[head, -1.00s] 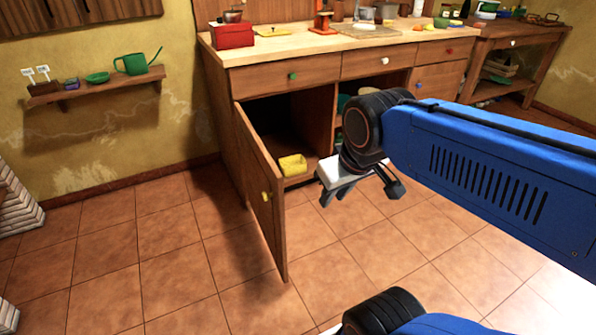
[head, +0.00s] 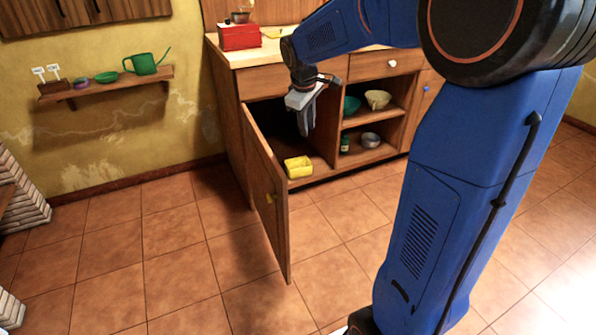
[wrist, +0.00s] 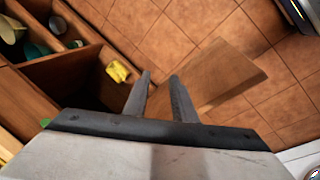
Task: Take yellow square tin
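The yellow square tin (head: 299,166) sits at the front edge of the floor of an open cabinet compartment, behind the swung-out door. It also shows in the wrist view (wrist: 118,71), left of the fingers and apart from them. My gripper (head: 305,132) is above the tin in the head view, in front of the cabinet opening, fingers pointing down. In the wrist view my gripper (wrist: 161,76) has its two fingers spread with a gap between them, and nothing is held.
Shelves to the right hold a teal bowl (head: 352,104), a cream bowl (head: 378,98) and a metal pot (head: 370,140). The tiled floor (head: 190,255) in front is clear.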

